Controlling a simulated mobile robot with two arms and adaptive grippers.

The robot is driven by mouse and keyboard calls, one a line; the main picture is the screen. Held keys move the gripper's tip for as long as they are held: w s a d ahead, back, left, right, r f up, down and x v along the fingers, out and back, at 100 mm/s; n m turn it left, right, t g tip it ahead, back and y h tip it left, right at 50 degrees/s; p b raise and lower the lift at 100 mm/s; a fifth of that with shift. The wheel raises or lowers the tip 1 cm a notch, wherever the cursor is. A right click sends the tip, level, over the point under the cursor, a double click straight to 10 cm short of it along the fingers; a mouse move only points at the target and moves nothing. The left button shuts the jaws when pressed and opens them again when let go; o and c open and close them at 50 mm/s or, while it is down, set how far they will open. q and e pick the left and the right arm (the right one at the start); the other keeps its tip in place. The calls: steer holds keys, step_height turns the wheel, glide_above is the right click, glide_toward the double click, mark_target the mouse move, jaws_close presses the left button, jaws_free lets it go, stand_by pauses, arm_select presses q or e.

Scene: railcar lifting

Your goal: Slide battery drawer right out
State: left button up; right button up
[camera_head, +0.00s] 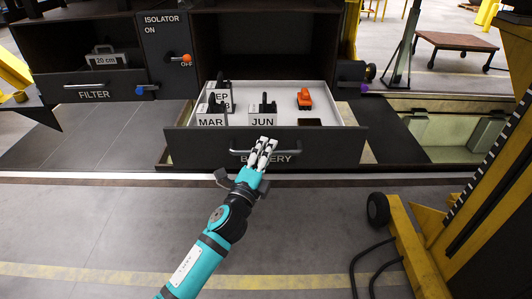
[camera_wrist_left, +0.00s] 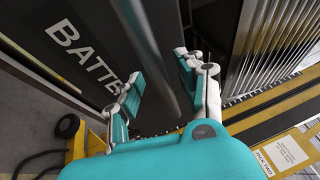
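The battery drawer (camera_head: 190,144) is pulled out from the dark cabinet, so its pale inside shows. It has a dark front with a metal handle (camera_head: 236,152) and the word BATTERY, partly covered by my gripper. My left gripper (camera_head: 265,146) is at the middle of this handle. My right gripper is in neither view.
The drawer holds white blocks marked MAR (camera_head: 211,122) and JUN (camera_head: 262,119), another block behind, and an orange item (camera_head: 304,98). A FILTER drawer (camera_head: 95,86) is at left. A yellow wheeled frame (camera_head: 412,245) stands at right, with cables nearby.

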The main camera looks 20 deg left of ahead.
arm_select(q)
steer(key=v, duration=1.2)
steer(key=shift+f, duration=0.1)
step_height(320, 180, down, 20)
steer(key=n+g+y+b, duration=0.1)
steer(key=n+g, duration=0.3)
steer(key=s+a+f+n+g+b, duration=0.1)
steer(key=s+f+n+g, duration=0.3)
steer(key=f, duration=0.8)
steer(key=s+a+f+n+g+b, duration=0.15)
steer(key=s+f, duration=0.45)
steer(key=f, duration=0.6)
steer(key=s+a+f+n+g, duration=0.1)
steer(key=s+f+n+g, duration=0.1)
steer(key=s+f, duration=0.5)
steer(key=s+a+f+n+g+y+b, duration=0.1)
steer(key=s+f+n+g, duration=0.2)
steer(key=s+f, duration=0.4)
steer(key=s+f+n+g, duration=0.3)
steer(key=s+f, duration=0.4)
steer(key=s, duration=1.2)
steer(key=shift+s+a+f+g, duration=0.25)
steer(key=shift+a+g, duration=0.15)
steer(key=shift+g, duration=0.25)
